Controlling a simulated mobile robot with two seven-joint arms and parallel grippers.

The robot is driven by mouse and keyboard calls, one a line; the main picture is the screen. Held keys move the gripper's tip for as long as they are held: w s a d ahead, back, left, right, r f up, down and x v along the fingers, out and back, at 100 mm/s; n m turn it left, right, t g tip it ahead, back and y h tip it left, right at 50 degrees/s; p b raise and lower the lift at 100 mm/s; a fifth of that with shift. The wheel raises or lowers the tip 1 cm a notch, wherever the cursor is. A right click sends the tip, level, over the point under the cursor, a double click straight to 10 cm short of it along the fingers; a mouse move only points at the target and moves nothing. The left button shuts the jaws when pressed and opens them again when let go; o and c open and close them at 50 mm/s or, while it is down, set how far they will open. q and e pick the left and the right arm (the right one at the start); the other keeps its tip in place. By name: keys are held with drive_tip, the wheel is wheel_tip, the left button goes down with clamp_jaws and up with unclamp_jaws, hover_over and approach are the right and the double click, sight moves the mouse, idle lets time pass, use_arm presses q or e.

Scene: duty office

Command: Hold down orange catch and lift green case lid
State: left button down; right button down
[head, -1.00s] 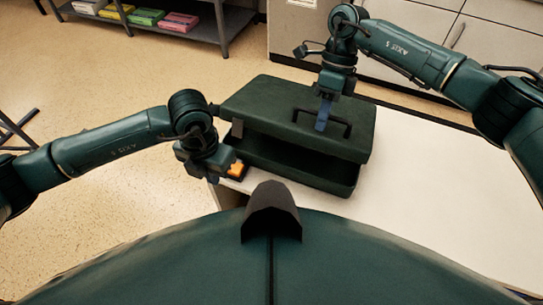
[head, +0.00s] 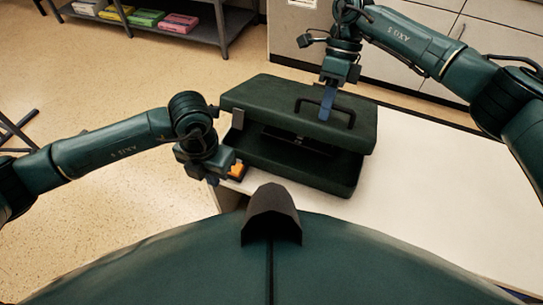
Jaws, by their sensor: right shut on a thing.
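The green case (head: 270,165) stands on the white table, and its lid (head: 265,95) is tilted up with a dark gap along the near side. My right gripper (head: 326,103) is shut on the black lid handle (head: 348,112) from above. The orange catch (head: 237,171) sits at the left of the case. My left gripper (head: 224,165) is right at the catch and partly covers it; its fingers are too hidden to judge. The inside of the case is mostly dark and hidden by the lid.
The white table top (head: 430,190) is clear to the right of the case. A dark shelf (head: 190,25) with several coloured packs stands at the back left. Pale cabinets (head: 410,75) line the back right.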

drive_tip(key=shift+w+d+r+g+b, duration=0.3)
drive_tip(key=shift+w+r+b, duration=0.3)
drive_tip(key=shift+w+r, duration=0.1)
idle(0.3)
drive_tip(key=shift+w, duration=0.1)
drive_tip(key=shift+w+d+r+b, duration=0.2)
drive_tip(key=shift+w+r+b, duration=0.15)
drive_tip(key=shift+b, duration=0.1)
drive_tip(key=shift+w+d+r+y+b, duration=0.1)
drive_tip(key=shift+w+r+y+b, duration=0.2)
drive_tip(key=shift+r+b, duration=0.05)
